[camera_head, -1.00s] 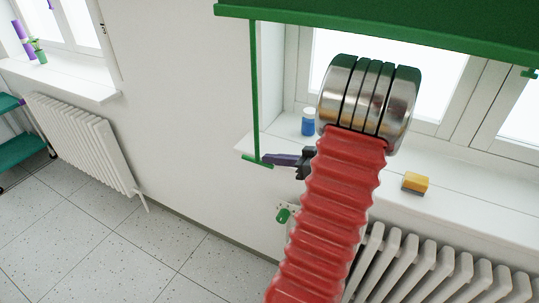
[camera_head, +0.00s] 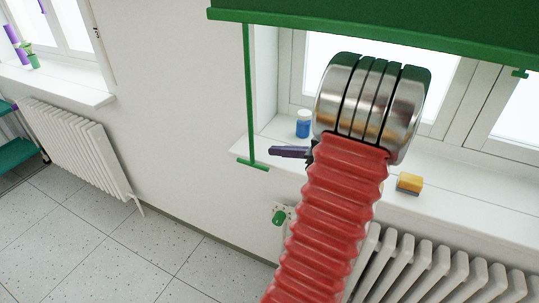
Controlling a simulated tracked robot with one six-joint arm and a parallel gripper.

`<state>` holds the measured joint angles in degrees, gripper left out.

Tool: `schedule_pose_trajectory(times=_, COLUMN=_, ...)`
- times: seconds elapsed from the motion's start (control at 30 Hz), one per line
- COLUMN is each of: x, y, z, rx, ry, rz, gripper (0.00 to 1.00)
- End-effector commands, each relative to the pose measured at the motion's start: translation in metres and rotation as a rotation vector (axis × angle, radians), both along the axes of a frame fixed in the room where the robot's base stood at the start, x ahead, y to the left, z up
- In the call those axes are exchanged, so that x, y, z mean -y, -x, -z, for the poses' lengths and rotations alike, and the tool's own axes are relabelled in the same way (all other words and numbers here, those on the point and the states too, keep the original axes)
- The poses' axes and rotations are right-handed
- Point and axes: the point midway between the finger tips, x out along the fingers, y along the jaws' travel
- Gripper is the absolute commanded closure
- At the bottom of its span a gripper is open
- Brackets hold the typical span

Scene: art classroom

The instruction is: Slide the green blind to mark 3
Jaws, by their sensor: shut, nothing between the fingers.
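The green blind (camera_head: 400,28) hangs across the top of the window at the upper right, with its lower bar above the sill. A thin green rod (camera_head: 249,95) hangs from its left end and ends in a short green crossbar handle (camera_head: 252,163). My gripper (camera_head: 272,151) shows as dark purple fingers, shut and empty. Its tips are just right of the rod, slightly above the crossbar; whether they touch it I cannot tell. My red arm and metal joint hide part of the gripper and window. I see no numbered marks.
A blue jar (camera_head: 303,123) and a yellow block (camera_head: 410,183) stand on the white windowsill (camera_head: 470,212). A radiator (camera_head: 440,275) is below it, with a green valve knob (camera_head: 279,217) at its left. Floor is clear at lower left.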

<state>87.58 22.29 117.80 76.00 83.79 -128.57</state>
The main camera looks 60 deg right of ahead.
Motion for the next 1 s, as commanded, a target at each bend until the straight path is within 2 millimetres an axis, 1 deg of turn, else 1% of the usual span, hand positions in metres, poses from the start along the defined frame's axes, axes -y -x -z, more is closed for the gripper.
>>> schedule_pose_trajectory(times=0.03, x=0.002, y=0.009, z=-0.002, rx=-0.001, ry=0.002, rz=0.002, gripper=1.00)
schedule_pose_trajectory(times=0.2, x=0.006, y=0.034, z=-0.008, rx=0.000, ry=0.000, rz=0.001, gripper=1.00)
schedule_pose_trajectory(times=0.4, x=0.009, y=0.056, z=-0.014, rx=0.000, ry=0.001, rz=-0.002, gripper=1.00)
schedule_pose_trajectory(times=0.53, x=0.009, y=0.062, z=-0.015, rx=-0.001, ry=0.000, rz=-0.005, gripper=1.00)
schedule_pose_trajectory(times=0.8, x=0.009, y=0.062, z=-0.016, rx=-0.001, ry=0.000, rz=-0.006, gripper=0.99)
schedule_pose_trajectory(times=0.93, x=0.006, y=0.058, z=-0.016, rx=-0.007, ry=-0.005, rz=-0.015, gripper=0.90)
schedule_pose_trajectory(times=1.0, x=0.000, y=0.052, z=-0.017, rx=-0.022, ry=-0.015, rz=-0.029, gripper=0.85)
